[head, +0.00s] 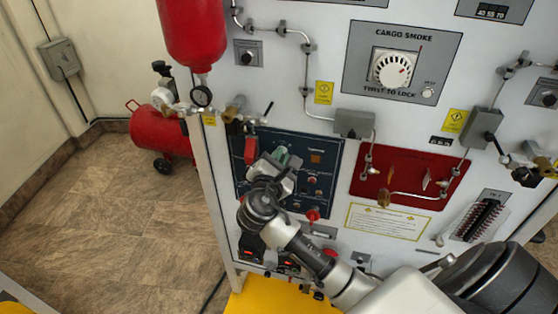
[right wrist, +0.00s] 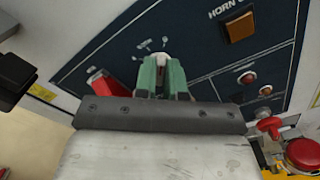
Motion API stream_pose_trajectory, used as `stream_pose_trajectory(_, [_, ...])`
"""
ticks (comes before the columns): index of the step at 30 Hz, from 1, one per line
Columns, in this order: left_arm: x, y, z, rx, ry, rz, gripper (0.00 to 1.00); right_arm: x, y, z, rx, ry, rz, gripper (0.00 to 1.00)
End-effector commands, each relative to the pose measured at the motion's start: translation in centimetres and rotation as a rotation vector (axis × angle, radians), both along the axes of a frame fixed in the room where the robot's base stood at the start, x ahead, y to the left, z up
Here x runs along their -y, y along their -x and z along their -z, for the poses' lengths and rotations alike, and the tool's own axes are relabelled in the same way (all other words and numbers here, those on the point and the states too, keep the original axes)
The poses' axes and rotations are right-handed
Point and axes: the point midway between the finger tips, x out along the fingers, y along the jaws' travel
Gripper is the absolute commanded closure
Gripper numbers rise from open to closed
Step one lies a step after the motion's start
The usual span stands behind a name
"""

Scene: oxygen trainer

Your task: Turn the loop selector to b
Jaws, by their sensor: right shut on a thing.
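The loop selector (right wrist: 162,61) is a small pale knob on the dark blue panel (right wrist: 205,40). In the right wrist view it shows between the green fingertips of my right gripper (right wrist: 161,76), which is shut on it. Small white marks stand on the panel just above the knob, too small to read. In the head view my right gripper (head: 284,157) reaches the upper middle of the blue panel (head: 325,150) and hides the selector. Which mark the selector points to cannot be told. My left gripper is not in view.
On the blue panel, a red guarded switch (head: 251,150) sits left of my gripper and an amber HORN button (head: 316,159) right of it. A red knob (head: 313,215) is below. A cargo smoke dial (head: 392,69) is above right. A red cylinder (head: 192,30) hangs upper left.

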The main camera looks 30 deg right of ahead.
Motion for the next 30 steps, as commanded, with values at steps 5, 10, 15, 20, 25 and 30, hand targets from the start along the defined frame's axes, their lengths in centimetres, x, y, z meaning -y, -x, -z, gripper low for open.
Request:
stream_pose_trajectory(5, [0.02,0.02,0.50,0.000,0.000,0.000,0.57,-0.01,0.03,0.13,0.054,-0.047,0.001,1.00])
stream_pose_trajectory(10, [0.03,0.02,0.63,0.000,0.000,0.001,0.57,0.03,0.04,0.07,0.080,-0.068,0.001,1.00])
stream_pose_trajectory(15, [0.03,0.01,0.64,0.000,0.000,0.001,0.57,0.06,0.05,0.02,0.088,-0.075,0.001,1.00])
stream_pose_trajectory(20, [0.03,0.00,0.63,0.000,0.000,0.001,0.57,0.05,0.04,0.01,0.088,-0.075,0.001,1.00])
stream_pose_trajectory(25, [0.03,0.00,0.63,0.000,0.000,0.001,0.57,0.05,0.04,0.01,0.087,-0.074,0.001,0.82])
stream_pose_trajectory(30, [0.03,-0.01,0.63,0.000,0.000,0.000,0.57,0.04,0.03,0.02,0.087,-0.074,0.001,0.64])
